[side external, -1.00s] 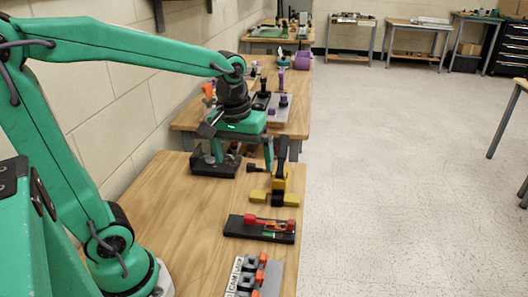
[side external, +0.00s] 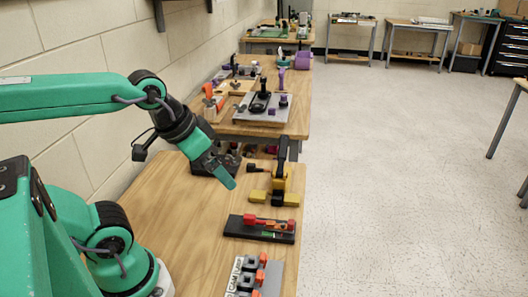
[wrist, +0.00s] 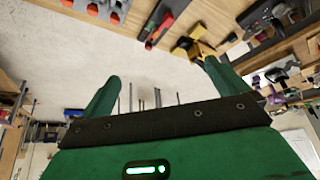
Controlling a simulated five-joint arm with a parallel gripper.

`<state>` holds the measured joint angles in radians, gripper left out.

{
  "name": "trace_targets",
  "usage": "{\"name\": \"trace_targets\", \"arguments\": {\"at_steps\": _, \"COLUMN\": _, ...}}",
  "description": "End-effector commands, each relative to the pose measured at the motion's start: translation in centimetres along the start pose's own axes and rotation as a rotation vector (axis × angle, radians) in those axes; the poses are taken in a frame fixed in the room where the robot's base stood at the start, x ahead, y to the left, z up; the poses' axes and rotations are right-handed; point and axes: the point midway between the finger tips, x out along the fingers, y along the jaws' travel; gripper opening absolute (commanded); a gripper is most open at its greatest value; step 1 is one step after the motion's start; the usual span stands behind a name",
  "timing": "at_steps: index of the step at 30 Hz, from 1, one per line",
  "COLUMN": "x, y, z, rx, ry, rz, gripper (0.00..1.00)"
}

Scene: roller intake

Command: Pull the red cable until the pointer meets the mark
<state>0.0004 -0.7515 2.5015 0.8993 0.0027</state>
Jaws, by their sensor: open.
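A black unit (side external: 234,227) with red parts (side external: 249,219), an orange piece and a small green patch lies on the near wooden table. I cannot make out a red cable, pointer or mark for certain at this size. The unit also shows in the wrist view (wrist: 163,24), upper middle. My gripper (side external: 224,178) is tilted down and to the right, behind and left of the unit in the side view, apart from it. In the wrist view its two green fingers (wrist: 162,86) are spread, with nothing between them.
A yellow and black device (side external: 281,182) stands just behind the unit. Grey and orange clips on a labelled board (side external: 247,276) lie in front. The left of the table (side external: 150,205) is bare.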

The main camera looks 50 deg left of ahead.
Motion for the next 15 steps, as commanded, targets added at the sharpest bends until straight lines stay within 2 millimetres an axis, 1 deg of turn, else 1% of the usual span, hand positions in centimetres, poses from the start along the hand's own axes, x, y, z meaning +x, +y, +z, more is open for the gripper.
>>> {"name": "trace_targets", "arguments": {"at_steps": 1, "x": 0.0, "y": 0.0, "z": 0.0, "rx": -0.001, "ry": 0.000, "rz": 0.000, "gripper": 0.88}}
{"name": "trace_targets", "arguments": {"at_steps": 5, "x": 0.1, "y": 0.0, "z": -0.1, "rx": -0.022, "ry": -0.005, "rz": 0.000, "gripper": 0.63}}
{"name": "trace_targets", "arguments": {"at_steps": 6, "x": 0.1, "y": 0.0, "z": -0.1, "rx": -0.035, "ry": -0.008, "rz": -0.001, "gripper": 0.55}}
{"name": "trace_targets", "arguments": {"at_steps": 8, "x": 0.3, "y": -0.1, "z": -0.2, "rx": -0.066, "ry": -0.015, "rz": -0.002, "gripper": 0.43}}
{"name": "trace_targets", "arguments": {"at_steps": 11, "x": 0.7, "y": -0.1, "z": -0.5, "rx": -0.145, "ry": -0.032, "rz": -0.005, "gripper": 0.42}}
{"name": "trace_targets", "arguments": {"at_steps": 15, "x": 1.5, "y": -0.3, "z": -1.0, "rx": -0.307, "ry": -0.068, "rz": -0.015, "gripper": 0.42}}
